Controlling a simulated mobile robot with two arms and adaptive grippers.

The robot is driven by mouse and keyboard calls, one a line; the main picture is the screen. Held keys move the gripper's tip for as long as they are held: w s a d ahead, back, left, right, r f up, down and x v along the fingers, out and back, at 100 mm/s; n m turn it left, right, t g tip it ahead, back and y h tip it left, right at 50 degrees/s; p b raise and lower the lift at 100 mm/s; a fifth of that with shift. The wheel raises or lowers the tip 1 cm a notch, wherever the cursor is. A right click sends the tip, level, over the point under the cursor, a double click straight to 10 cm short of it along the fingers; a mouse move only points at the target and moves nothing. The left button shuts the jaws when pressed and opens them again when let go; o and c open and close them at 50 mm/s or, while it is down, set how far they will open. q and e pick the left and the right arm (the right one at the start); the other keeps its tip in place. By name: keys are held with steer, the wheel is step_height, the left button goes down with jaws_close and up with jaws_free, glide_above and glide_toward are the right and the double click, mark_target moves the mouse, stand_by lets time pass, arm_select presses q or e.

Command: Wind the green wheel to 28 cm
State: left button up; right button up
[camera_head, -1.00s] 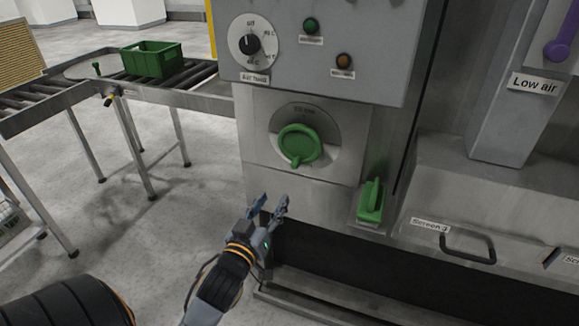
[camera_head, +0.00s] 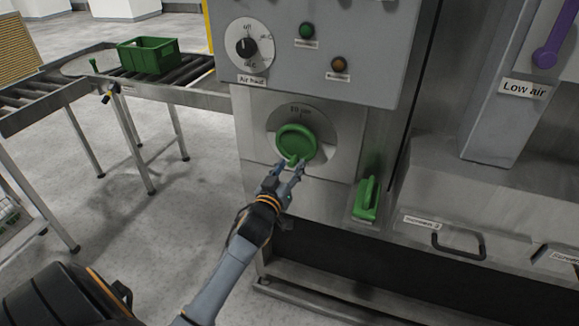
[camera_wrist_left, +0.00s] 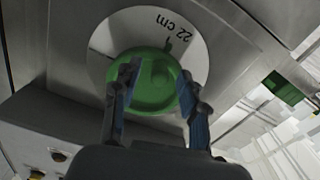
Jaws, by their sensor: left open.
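The green wheel (camera_head: 296,143) sits on a round pale dial plate on the grey machine front. Its handle shows at the wheel's lower edge, beside my fingers. In the left wrist view the wheel (camera_wrist_left: 150,88) lies between and behind my fingers, with a small green pointer close to a printed "22 cm" label (camera_wrist_left: 172,27). My left gripper (camera_head: 288,168) is open at the lower edge of the wheel; its fingers (camera_wrist_left: 157,90) are spread across the wheel's face. I cannot tell whether they touch it. My right gripper is out of view.
Above the wheel is a panel with a black knob (camera_head: 246,47), a green button (camera_head: 306,31) and an amber button (camera_head: 339,64). A green lever (camera_head: 367,198) stands to the right. A green crate (camera_head: 149,55) sits on the roller conveyor at left.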

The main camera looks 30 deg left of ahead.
mark_target(284, 151)
arm_select(q)
jaws_close()
steer(key=shift+a+m, duration=0.15)
steer(key=shift+m, duration=0.25)
steer(key=m, duration=0.1)
steer(key=a+m+p, duration=0.1)
steer(key=m, duration=0.1)
steer(key=shift+s+a+r+m, duration=0.2)
steer(key=shift+r+m, duration=0.1)
steer(key=shift+m, duration=0.1)
steer(key=shift+a+r+m+p, duration=0.15)
steer(key=shift+a+m+p, duration=0.15)
steer(key=shift+m, duration=0.3)
steer(key=shift+a+r+m+p, duration=0.15)
steer(key=shift+m+p, duration=0.15)
steer(key=shift+m, duration=0.3)
steer(key=shift+s+a+m, duration=0.1)
steer(key=shift+a+m, duration=0.05)
steer(key=shift+m, duration=0.35)
steer(key=shift+a+r+m+p, duration=0.2)
steer(key=shift+r+m+p, duration=0.1)
steer(key=shift+m, duration=0.2)
